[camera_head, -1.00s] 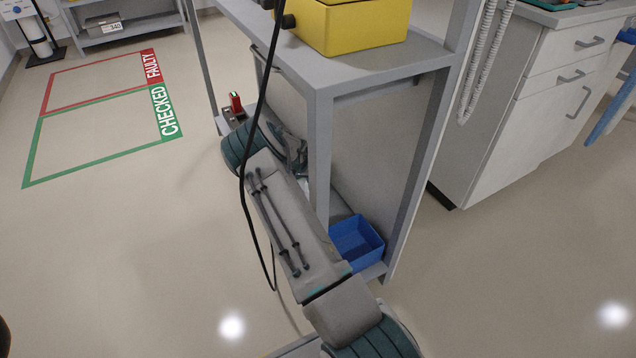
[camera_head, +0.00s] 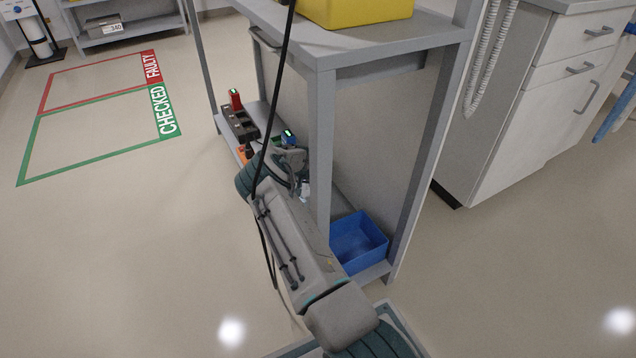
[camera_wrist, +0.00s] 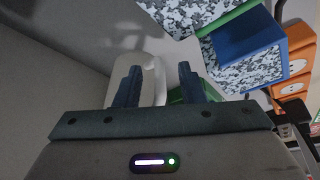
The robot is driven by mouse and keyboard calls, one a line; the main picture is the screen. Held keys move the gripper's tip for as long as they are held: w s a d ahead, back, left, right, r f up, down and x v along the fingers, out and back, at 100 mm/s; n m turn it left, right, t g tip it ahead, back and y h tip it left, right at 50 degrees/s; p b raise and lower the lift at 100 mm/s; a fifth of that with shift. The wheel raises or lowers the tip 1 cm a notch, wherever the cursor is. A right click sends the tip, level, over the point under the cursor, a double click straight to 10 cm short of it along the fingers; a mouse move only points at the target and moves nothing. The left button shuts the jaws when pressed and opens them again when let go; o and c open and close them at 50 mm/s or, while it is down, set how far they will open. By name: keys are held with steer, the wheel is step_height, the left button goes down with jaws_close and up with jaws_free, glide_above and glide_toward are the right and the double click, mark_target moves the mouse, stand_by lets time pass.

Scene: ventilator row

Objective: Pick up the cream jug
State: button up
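In the wrist view my gripper (camera_wrist: 160,75) is open, with two dark fingers spread apart. A pale, rounded object that looks like the cream jug (camera_wrist: 151,66) shows behind and between the fingers, nearer the left one. The left finger covers part of it, and I cannot tell whether they touch. In the head view my arm reaches down to the lower shelf of the grey trolley (camera_head: 375,275), and my wrist hides most of what is around the gripper. The jug is not clear there.
A blue bin (camera_head: 357,243) stands at the shelf's near end. A charger with a red device (camera_head: 235,99) is at its far end. A trolley post (camera_head: 321,150) stands beside my arm.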

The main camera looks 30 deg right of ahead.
steer(key=shift+c, duration=0.4)
jaws_close()
